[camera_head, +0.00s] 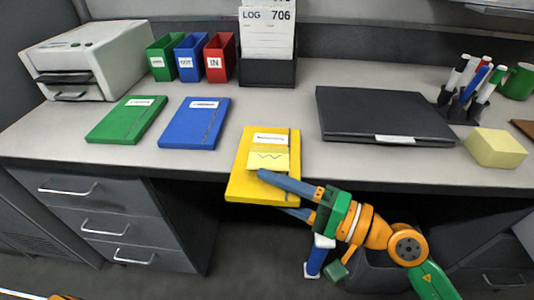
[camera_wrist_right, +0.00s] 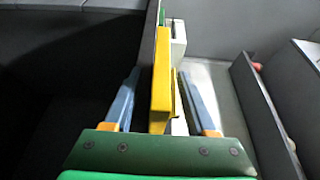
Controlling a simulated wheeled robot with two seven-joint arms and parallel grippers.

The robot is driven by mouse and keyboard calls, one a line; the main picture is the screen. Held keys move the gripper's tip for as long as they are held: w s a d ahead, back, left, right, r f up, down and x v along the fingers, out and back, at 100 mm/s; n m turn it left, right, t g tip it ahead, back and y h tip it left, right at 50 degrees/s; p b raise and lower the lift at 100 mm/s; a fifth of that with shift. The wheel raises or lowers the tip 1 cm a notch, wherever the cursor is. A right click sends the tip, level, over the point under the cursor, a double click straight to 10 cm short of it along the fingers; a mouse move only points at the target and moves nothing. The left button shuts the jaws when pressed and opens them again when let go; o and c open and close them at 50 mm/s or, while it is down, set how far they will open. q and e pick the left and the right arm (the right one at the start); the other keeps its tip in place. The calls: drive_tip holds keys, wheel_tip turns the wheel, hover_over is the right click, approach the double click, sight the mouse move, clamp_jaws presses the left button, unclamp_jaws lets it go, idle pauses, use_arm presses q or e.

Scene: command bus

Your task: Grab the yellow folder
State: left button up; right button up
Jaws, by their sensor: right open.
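The yellow folder (camera_head: 240,180) lies on the desk, its near end sticking out past the front edge. It has a white label, and a paler yellow note with a dark squiggle lies on it. My right gripper (camera_head: 272,191) is open at the folder's near right corner, one blue finger above it and the other below. In the right wrist view the folder (camera_wrist_right: 161,85) stands edge-on between the two fingers of this gripper (camera_wrist_right: 162,88), with a gap on each side. My left gripper is not in view.
The desk (camera_head: 290,110) also holds a blue folder (camera_head: 196,122), a green folder (camera_head: 127,119), a dark closed laptop-like case (camera_head: 380,110) and a pale yellow block (camera_head: 495,148). Drawers (camera_head: 100,215) stand below left. A pen holder (camera_head: 462,108) is at the right.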

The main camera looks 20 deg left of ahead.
clamp_jaws()
drive_tip(key=shift+r, duration=0.1)
